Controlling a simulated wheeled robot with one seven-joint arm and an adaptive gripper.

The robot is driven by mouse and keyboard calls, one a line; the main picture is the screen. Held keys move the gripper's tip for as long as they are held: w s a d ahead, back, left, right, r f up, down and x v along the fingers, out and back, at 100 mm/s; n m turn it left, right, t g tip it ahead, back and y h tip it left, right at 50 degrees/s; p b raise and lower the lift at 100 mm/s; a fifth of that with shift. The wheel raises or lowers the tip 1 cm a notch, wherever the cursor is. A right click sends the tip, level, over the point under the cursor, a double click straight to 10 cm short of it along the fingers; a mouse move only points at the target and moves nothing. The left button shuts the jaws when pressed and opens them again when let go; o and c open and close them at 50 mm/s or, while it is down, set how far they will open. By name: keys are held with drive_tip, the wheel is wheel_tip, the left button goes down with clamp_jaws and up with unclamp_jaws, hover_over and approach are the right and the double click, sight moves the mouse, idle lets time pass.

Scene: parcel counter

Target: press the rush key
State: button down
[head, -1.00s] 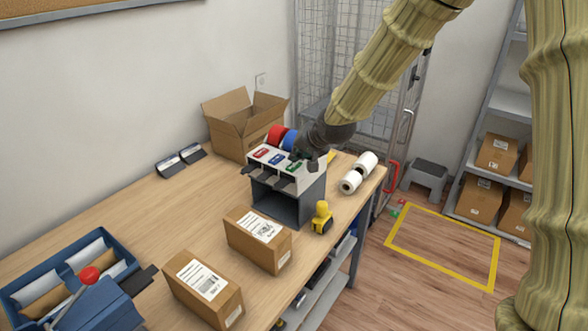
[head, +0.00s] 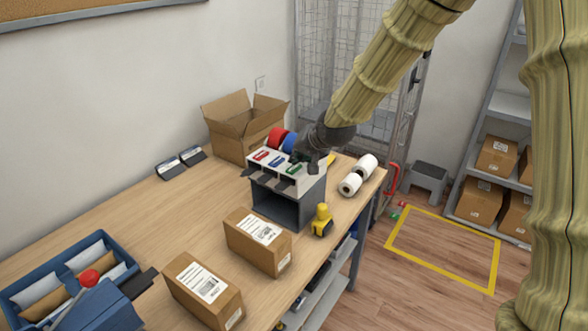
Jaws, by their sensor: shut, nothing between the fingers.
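A grey box-shaped unit (head: 303,203) with a white top stands near the far right end of the table. Its top carries a red label (head: 260,155), a blue label (head: 276,160) and a green label (head: 293,169), with dark paddle-like keys in front of them. The lettering is too small to read, so I cannot tell which key is rush. My gripper (head: 306,163) is shut and empty, low over the right part of the unit, close to the green label. I cannot tell whether it touches anything.
An open cardboard box (head: 228,142) and red and blue rolls (head: 277,136) stand behind the unit. White rolls (head: 350,184) and a yellow-and-black tool (head: 322,220) are to its right. Two parcels (head: 240,243) lie in front. A blue tray (head: 125,252) is at lower left.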

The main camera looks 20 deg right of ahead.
sight(297, 167)
drive_tip(key=shift+f, duration=0.15)
drive_tip(key=shift+f, duration=0.4)
idle(0.7)
drive_tip(key=shift+r, duration=0.6)
drive_tip(key=shift+p, duration=0.3)
wheel_tip(297, 167, up, 6)
drive_tip(key=p, duration=0.4)
drive_tip(key=shift+f, duration=0.1)
idle(0.4)
